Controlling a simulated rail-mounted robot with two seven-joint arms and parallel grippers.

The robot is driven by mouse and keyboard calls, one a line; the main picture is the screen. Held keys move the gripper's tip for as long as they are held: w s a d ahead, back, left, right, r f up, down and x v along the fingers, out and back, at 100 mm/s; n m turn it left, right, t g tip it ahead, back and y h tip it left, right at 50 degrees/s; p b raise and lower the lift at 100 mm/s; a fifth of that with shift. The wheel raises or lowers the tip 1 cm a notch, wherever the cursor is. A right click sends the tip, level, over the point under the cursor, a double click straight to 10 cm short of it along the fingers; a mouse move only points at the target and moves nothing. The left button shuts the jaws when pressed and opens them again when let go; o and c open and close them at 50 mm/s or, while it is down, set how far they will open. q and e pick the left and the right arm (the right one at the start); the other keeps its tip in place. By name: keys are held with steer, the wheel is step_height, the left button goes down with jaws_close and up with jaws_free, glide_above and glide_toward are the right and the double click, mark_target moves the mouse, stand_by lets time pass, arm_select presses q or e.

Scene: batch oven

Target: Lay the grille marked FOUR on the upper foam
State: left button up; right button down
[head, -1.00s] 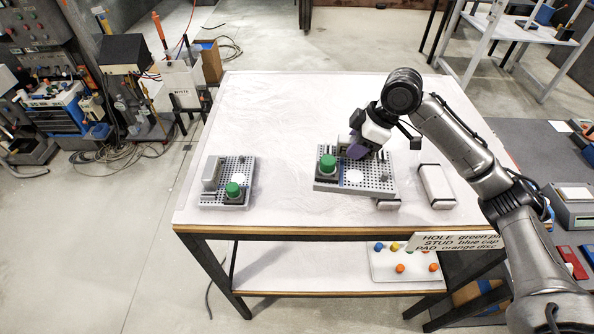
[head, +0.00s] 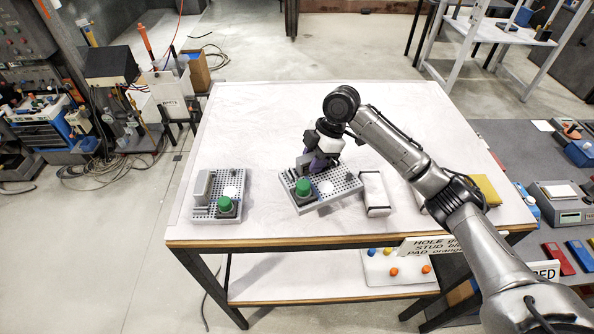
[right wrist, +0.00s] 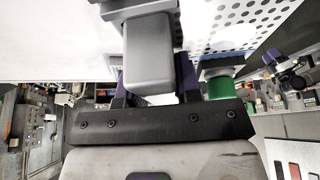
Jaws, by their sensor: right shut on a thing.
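My right gripper (head: 322,162) is shut on the grey block-shaped handle (right wrist: 150,50) of a grey perforated grille (head: 338,186) with a green knob (head: 303,188) and a white round patch. The grille looks slightly turned and seems held just above the table; the gap is hard to judge. A second such grille (head: 231,178) lies at the left with its own green knob (head: 225,204). I cannot read a FOUR on either. A white foam-like block (head: 376,190) with dark edges lies right of the held grille. Another pale block is mostly hidden behind my right arm. My left gripper is out of view.
The table (head: 270,120) is clear at the back and between the grilles. A yellow pad (head: 487,188) lies by the right edge. A tray with coloured pieces (head: 395,271) sits on the lower shelf. A lettered sign (head: 430,246) hangs at the front edge.

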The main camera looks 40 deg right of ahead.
mark_target(296, 172)
steer(key=w, duration=0.1)
steer(key=w+a+f, duration=0.1)
steer(key=w+f, duration=0.1)
steer(key=shift+w+a+p, duration=0.25)
steer(key=shift+a+p, duration=0.1)
steer(key=shift+p, duration=0.05)
steer(key=shift+w+a+f, duration=0.2)
steer(key=shift+w+f, duration=0.2)
steer(key=shift+f+p, duration=0.65)
steer(key=shift+f, duration=1.35)
steer(key=c, duration=0.8)
jaws_free()
steer(key=shift+f, duration=0.15)
